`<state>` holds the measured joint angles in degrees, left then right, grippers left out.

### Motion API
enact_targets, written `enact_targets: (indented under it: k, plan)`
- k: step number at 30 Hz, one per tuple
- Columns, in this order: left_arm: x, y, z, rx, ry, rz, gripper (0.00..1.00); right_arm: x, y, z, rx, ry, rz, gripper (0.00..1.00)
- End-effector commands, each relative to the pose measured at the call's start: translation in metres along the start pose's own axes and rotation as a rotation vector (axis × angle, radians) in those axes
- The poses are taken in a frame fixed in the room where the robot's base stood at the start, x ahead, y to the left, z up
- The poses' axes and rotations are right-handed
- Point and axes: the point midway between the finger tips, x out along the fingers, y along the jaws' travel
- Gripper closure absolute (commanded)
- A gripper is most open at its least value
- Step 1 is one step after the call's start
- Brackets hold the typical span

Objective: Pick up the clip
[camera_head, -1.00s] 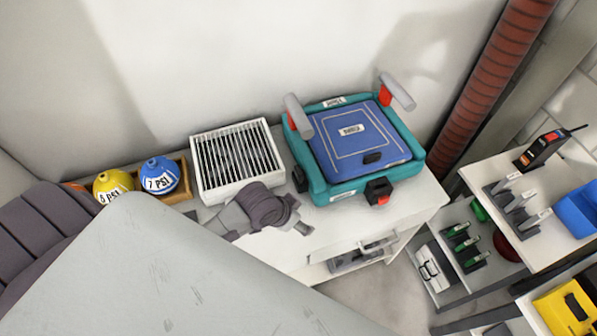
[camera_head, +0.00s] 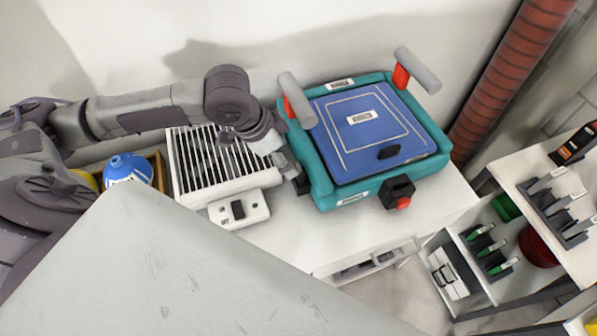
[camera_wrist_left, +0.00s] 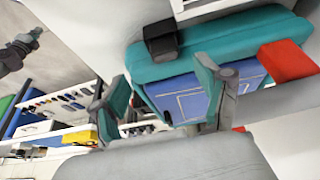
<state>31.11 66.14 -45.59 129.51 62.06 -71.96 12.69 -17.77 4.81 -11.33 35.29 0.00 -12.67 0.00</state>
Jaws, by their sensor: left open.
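A teal case (camera_head: 330,193) with a blue top panel (camera_head: 372,135) lies on the white counter. A dark clip-like part (camera_head: 303,184) sits at its left side and a black latch with a red tip (camera_head: 398,191) at its front; which one is the clip I cannot tell. My left gripper (camera_head: 285,160) is beside the case's left side. In the left wrist view, my left gripper (camera_wrist_left: 165,88) is open and empty, apart from a black block (camera_wrist_left: 162,42) on the teal rim. A dark arm end at the left (camera_wrist_left: 22,50) looks like my right one; its jaws are unclear.
Grey handles with red mounts (camera_head: 400,75) rise from the case. A white slatted box (camera_head: 215,190) and a switch box (camera_head: 238,209) stand left of it. A blue ball (camera_head: 128,168) is further left. A red pipe (camera_head: 505,80) and shelving are at the right.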

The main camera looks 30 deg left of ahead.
Motion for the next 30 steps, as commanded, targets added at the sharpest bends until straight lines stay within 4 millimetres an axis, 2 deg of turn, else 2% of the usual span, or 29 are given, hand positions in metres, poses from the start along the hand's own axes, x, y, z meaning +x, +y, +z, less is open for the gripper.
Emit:
enact_targets:
  k: [3,11,19,23,29,30]
  plan:
    - [0.021,0.001,-0.001,0.000,0.001,0.002,0.25,0.001,0.001,0.001,0.000,-0.001,0.001,1.00]
    - [0.041,-0.001,-0.001,-0.001,0.001,0.001,0.25,0.001,0.003,-0.011,-0.001,0.016,0.003,1.00]
    - [0.079,-0.005,-0.004,0.000,0.001,0.001,0.25,-0.001,-0.002,-0.014,0.000,0.020,-0.002,1.00]
    - [0.086,-0.006,-0.004,0.002,0.001,-0.001,0.25,-0.001,-0.005,-0.014,0.000,0.021,-0.007,1.00]
    - [0.087,-0.006,-0.004,0.002,0.001,-0.002,0.25,-0.001,-0.006,-0.014,0.000,0.020,-0.008,1.00]
    - [0.087,-0.006,-0.004,0.002,0.001,-0.002,0.32,-0.001,-0.006,-0.014,0.000,0.020,-0.008,1.00]
